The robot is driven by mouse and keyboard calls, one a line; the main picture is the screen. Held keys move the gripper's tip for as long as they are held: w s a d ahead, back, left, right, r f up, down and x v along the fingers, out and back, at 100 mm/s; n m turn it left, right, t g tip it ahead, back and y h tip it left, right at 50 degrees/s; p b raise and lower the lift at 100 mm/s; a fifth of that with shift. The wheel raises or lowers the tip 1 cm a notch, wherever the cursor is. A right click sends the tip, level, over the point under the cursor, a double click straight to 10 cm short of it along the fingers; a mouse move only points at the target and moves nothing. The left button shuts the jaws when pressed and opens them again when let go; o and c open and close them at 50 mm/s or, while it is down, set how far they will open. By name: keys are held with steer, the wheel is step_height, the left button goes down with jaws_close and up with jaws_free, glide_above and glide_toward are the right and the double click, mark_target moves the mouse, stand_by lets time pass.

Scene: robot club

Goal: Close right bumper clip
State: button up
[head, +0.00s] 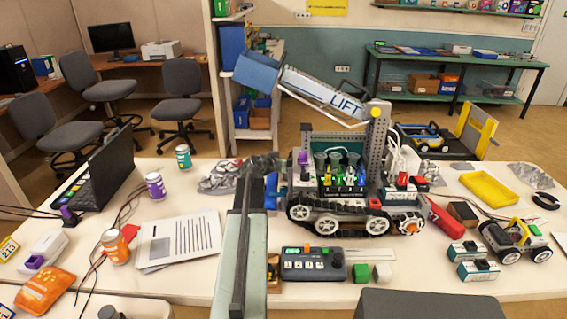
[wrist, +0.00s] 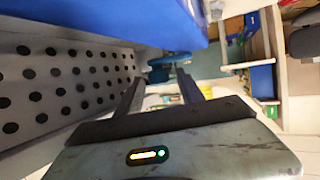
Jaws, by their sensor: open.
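A tracked robot vehicle (head: 340,213) with a raised arm marked LIFT (head: 345,103) stands on the white table. Blue parts (head: 271,192) show at its left end, partly behind my arm. I cannot make out the right bumper clip or tell whether it is closed. My gripper (head: 262,165) is just left of the vehicle, above the table. In the wrist view my gripper (wrist: 160,82) is open, with nothing seen between its two dark fingers. A grey perforated panel (wrist: 70,80) fills the left of that view, close beside the fingers, with a blue surface (wrist: 110,28) above.
A laptop (head: 105,168), papers (head: 180,240) and cans are to the left. A yellow tray (head: 490,188) and a small wheeled car (head: 515,240) are to the right.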

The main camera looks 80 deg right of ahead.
steer(key=shift+a, duration=0.15)
steer(key=p+v, duration=0.3)
steer(key=v, duration=0.4)
steer(key=shift+r, duration=0.25)
steer(key=shift+w+a, duration=0.1)
steer(key=shift+a, duration=0.15)
